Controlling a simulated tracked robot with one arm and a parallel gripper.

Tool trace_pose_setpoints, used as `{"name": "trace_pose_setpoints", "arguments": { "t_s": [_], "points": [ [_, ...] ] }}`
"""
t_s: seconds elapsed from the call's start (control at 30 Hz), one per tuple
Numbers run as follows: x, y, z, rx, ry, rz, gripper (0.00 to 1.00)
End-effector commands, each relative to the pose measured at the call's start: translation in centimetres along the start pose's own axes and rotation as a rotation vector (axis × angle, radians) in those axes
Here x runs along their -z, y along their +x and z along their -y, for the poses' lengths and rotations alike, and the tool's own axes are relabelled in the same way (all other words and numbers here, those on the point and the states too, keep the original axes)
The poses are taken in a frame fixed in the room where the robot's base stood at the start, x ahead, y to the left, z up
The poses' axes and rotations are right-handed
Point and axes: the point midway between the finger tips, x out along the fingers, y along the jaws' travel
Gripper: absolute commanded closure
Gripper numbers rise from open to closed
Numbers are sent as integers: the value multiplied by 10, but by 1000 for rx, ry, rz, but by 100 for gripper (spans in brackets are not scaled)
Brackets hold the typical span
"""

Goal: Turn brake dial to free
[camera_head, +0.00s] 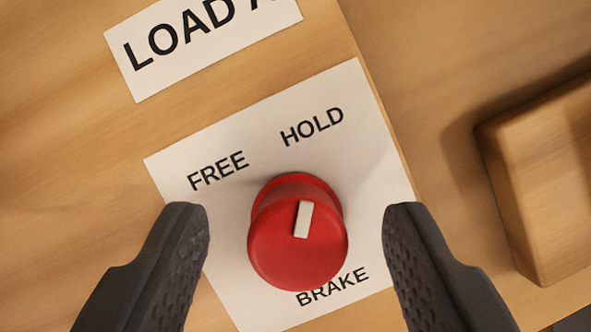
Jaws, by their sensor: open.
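The red brake dial (297,240) sits on a white label plate (225,215) fixed to a wooden panel. The plate reads FREE at upper left, HOLD at the top and BRAKE below the dial. The dial's white pointer mark (303,219) points up and slightly right, toward HOLD. My gripper (295,222) is open. One dark finger is left of the dial and the other right of it, both apart from it. The fingers cover parts of the plate's sides.
A white label (200,40) starting with LOAD is on the panel (60,200) at the top, cut off by the frame. A raised wooden block (545,180) stands at the right, beyond the right finger. The panel surface left of the plate is bare.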

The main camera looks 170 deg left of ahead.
Motion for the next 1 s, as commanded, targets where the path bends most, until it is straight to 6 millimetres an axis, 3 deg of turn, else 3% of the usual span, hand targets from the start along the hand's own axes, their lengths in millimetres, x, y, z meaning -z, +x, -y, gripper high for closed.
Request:
{"name": "trace_pose_setpoints", "arguments": {
  "t_s": [0.33,0.5,0.6,1.0],
  "points": [
    [1,6,0,0,1,-1,49],
    [1,6,-1,1,2,-1,93],
    [2,6,-9,0,4,0,93],
    [4,3,-5,39,-92,-1,93]
  ]
}}
